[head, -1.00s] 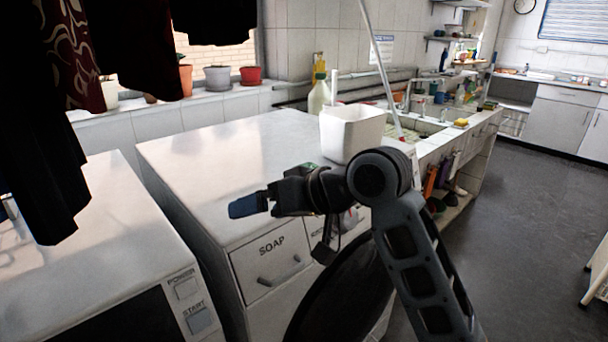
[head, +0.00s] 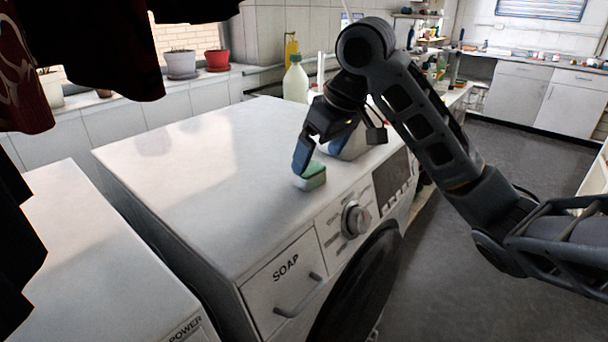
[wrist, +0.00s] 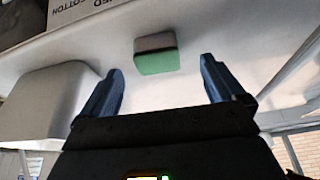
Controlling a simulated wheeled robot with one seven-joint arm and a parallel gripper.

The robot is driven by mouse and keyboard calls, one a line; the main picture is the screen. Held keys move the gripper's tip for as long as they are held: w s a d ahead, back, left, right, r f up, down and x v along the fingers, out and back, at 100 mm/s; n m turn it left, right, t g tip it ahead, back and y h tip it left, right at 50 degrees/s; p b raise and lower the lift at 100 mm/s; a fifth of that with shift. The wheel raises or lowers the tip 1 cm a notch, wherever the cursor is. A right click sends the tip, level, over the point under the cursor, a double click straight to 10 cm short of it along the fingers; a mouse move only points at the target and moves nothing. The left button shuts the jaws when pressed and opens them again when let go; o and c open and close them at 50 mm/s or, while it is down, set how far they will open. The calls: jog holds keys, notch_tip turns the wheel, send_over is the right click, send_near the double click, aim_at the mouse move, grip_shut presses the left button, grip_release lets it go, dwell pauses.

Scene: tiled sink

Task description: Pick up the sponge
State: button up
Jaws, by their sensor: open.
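The sponge (head: 311,177), with a green layer and a pale layer, lies on the white top of the washing machine (head: 190,170), near its front edge. In the wrist view the sponge (wrist: 157,54) sits ahead of my fingertips, between their lines and apart from them. My gripper (head: 303,160) points down at the sponge; in the head view its blue finger overlaps the sponge's near top. In the wrist view my gripper (wrist: 160,82) is open with nothing between its two blue fingers.
A white container (head: 350,143) stands behind my gripper, partly hidden; it shows close on the left in the wrist view (wrist: 42,95). A pale bottle (head: 295,80) stands farther back. The left of the machine top is clear. Dark cloth (head: 75,55) hangs at upper left.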

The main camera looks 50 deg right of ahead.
aim_at(310, 168)
jog(key=x, duration=0.4)
jog(key=w+x, duration=0.1)
jog(key=x, duration=0.1)
jog(key=shift+d+r, duration=0.2)
jog(key=shift+d, duration=0.15)
jog(key=c, duration=1)
